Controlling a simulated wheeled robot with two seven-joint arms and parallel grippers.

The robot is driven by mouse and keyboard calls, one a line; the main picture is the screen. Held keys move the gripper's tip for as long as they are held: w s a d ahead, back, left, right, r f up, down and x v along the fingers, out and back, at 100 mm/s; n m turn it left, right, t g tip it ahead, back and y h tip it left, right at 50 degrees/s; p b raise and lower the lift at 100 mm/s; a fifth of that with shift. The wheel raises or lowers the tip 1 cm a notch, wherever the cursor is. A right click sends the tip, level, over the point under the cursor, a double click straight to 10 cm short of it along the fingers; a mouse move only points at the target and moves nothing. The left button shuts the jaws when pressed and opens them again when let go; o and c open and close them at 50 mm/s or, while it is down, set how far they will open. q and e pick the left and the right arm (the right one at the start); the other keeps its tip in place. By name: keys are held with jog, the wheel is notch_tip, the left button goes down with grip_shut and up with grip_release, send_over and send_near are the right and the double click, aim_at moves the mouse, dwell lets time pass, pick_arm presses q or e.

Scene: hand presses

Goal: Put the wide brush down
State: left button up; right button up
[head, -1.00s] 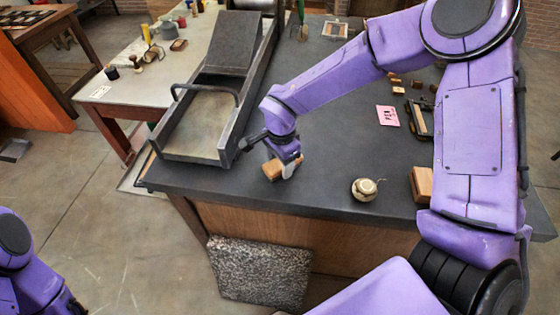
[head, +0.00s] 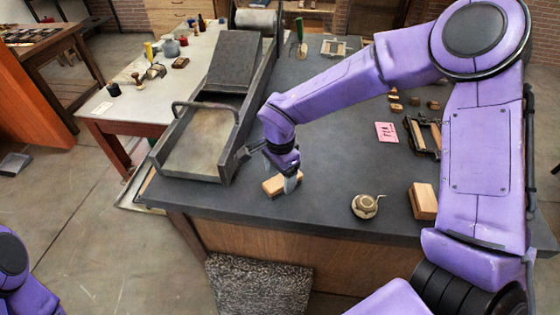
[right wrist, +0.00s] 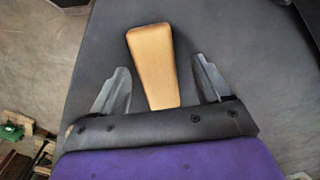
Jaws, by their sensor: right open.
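The wide brush, a tan wooden block shape (head: 274,186), is on the dark bench top near its front edge, just right of the press bed. Its wooden part (right wrist: 152,62) shows in the right wrist view, lying between the two fingers with a gap on both sides. My right gripper (head: 286,172) is down over the brush, and its fingers (right wrist: 160,70) are open and apart from it. Any bristles are hidden. Only a piece of my left arm shows at the lower left; its gripper is out of sight.
The metal press bed (head: 200,145) with its bar handle stands left of the brush. A pink card (head: 386,132) lies farther back. Bench top between brush and round item is clear.

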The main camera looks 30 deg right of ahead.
aim_at(281, 179)
notch_tip(281, 179, up, 10)
jog(key=shift+s+f, duration=0.1)
dwell(0.4)
